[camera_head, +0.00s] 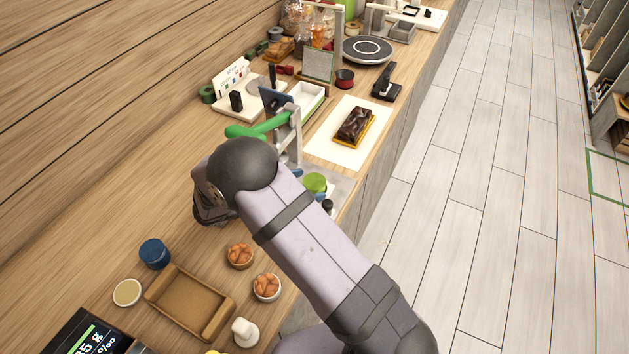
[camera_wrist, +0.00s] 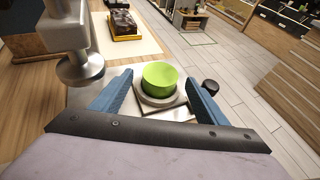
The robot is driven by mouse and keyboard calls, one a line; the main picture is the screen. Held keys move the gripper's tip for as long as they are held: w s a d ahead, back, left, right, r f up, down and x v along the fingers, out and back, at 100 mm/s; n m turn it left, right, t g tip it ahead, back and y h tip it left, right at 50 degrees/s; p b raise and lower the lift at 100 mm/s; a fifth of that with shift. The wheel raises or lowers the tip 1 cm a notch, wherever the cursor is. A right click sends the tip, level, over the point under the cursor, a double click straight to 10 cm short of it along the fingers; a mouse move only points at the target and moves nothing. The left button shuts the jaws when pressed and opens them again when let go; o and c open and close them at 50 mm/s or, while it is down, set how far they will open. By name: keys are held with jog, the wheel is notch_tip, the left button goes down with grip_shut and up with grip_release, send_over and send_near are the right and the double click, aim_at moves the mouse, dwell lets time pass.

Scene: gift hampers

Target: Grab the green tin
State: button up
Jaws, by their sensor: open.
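The green tin (camera_head: 315,182) shows in the head view just past my arm, partly hidden by it. In the wrist view the green tin (camera_wrist: 160,76) stands upright on a round grey base (camera_wrist: 163,101), ahead of my gripper. My gripper (camera_wrist: 160,79) is open, with one blue finger on each side of the tin in the picture. I cannot tell whether the tin is fully between the fingertips or beyond them. No contact is visible. In the head view my arm hides most of the gripper.
A grey press with a green lever (camera_head: 262,127) stands close by; its metal head (camera_wrist: 80,68) is left of my gripper. A dark knob (camera_wrist: 210,86) is right of the tin. A chocolate cake (camera_head: 355,125) lies on a white board beyond. A wooden tray (camera_head: 189,303) and bowls are nearer.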

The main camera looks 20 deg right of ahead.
jog(key=shift+w+d+f, duration=0.2)
jog(key=shift+d+f, duration=0.1)
jog(key=shift+d, duration=0.25)
jog(key=shift+c, duration=0.6)
jog(key=c, duration=1.1)
jog(key=shift+o, duration=0.2)
jog(key=shift+r, duration=0.2)
